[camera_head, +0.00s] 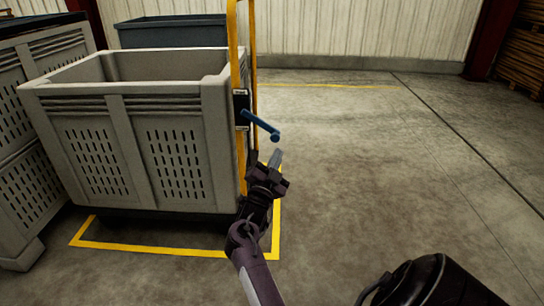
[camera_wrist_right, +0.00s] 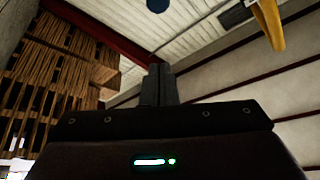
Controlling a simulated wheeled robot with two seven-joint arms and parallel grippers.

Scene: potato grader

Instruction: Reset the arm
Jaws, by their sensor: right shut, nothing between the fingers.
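My right gripper (camera_head: 275,158) is in the middle of the head view, pointing up and away, with its fingers together and nothing between them. A gap shows between the fingertips and the lever. In the right wrist view the shut fingers (camera_wrist_right: 158,84) point up, with part of a yellow piece (camera_wrist_right: 270,22) at the top right and a dark blue round end (camera_wrist_right: 158,5) at the top edge. My left gripper is not in view.
A large grey slotted crate (camera_head: 160,100) stands left of the frame, inside yellow floor lines (camera_head: 150,249). More grey crates (camera_head: 40,150) are stacked at the far left, and a dark bin (camera_head: 170,32) is behind. The concrete floor (camera_head: 400,170) to the right is clear.

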